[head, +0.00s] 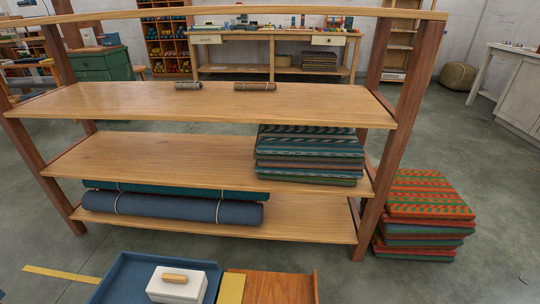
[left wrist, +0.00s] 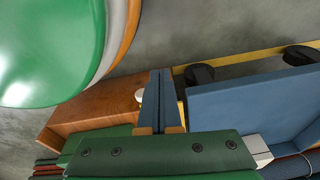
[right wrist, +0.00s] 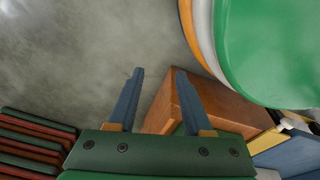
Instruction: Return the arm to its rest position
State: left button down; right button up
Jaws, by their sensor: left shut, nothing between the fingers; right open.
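Neither arm nor gripper shows in the head view. In the left wrist view my left gripper (left wrist: 160,72) has its two blue fingers together with nothing between them. Past them lie a brown wooden box (left wrist: 95,112) on the left and a blue tray (left wrist: 250,105) on the right. In the right wrist view my right gripper (right wrist: 159,73) has its fingers apart and empty. Behind its right finger is the wooden box (right wrist: 222,110); bare grey floor shows between and left of the fingers. Whether either gripper touches the box or tray I cannot tell.
A wooden shelf (head: 215,103) stands ahead, holding a grey-green roll (head: 188,86), a tan roll (head: 255,86), folded textiles (head: 308,155) and a blue roll (head: 170,207). Striped cushions (head: 428,195) are stacked at its right. A white lidded box (head: 177,286) is at the bottom.

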pick_arm(q)
jog(key=s+r+p, duration=0.3)
jog(key=r+p, duration=0.9)
jog(key=r, duration=0.1)
jog(key=s+r+g+p, duration=0.1)
jog(key=s+r+p, duration=0.2)
jog(key=r+p, duration=1)
jog(key=shift+s+d+r, duration=0.15)
jog(key=shift+s+d, duration=0.2)
jog(key=shift+d, duration=0.05)
pick_arm(e)
jog(key=s+r, duration=0.3)
jog(key=r, duration=1)
jog(key=s+r+g, duration=0.1)
jog(key=s+r, duration=0.2)
jog(key=r, duration=1)
jog(key=shift+s+a+r, duration=0.2)
jog(key=shift+s+a, duration=0.1)
jog(key=shift+a, duration=0.1)
